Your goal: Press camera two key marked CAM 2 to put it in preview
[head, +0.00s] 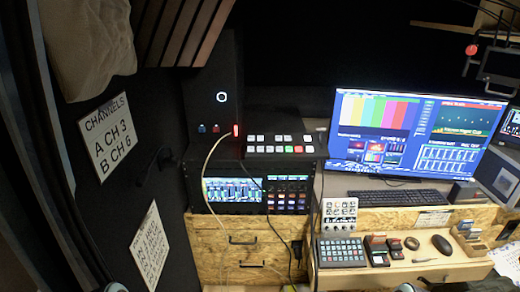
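A black switcher panel (280,146) with two rows of keys sits on top of the equipment rack, left of the large monitor. Most of its keys are pale. In its lower row one key glows green (288,149) and the key to its right glows red (298,149). The key markings are too small to read, so I cannot tell which is CAM 2. A second keypad (341,252) with several small keys lies on the wooden desk, its labels also unreadable. Neither of my grippers can be made out in the head view.
A large lit monitor (415,130) stands behind a black keyboard (398,197). A small knob mixer (340,215), a mouse (441,245) and small boxes are on the wooden desk (420,266). A pale cable (205,165) hangs before the rack (233,190). Signs hang at left.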

